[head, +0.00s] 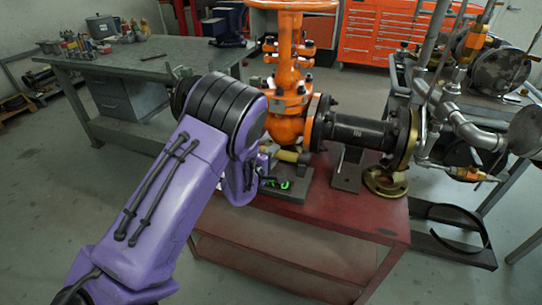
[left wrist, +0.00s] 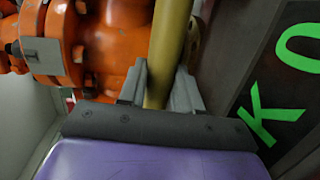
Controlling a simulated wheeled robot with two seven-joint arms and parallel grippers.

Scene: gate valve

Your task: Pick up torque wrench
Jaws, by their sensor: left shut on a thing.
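The yellow bar of what looks like the torque wrench (left wrist: 170,45) runs between the two grey fingers of my left gripper (left wrist: 160,88) in the left wrist view. The fingers are closed against it on both sides. In the head view a short yellow length of the wrench (head: 288,156) shows beside the foot of the orange gate valve (head: 287,85). My left gripper (head: 270,158) is there too, mostly hidden by my purple left arm. The wrench's far end is hidden. My right gripper is not in view.
The valve and its black pipe (head: 355,131) stand on a red table (head: 330,215). A dark block with green letters (head: 285,188) lies close to the gripper. A brass flange (head: 385,182) sits at the table's right. A grey workbench (head: 140,65) stands behind left.

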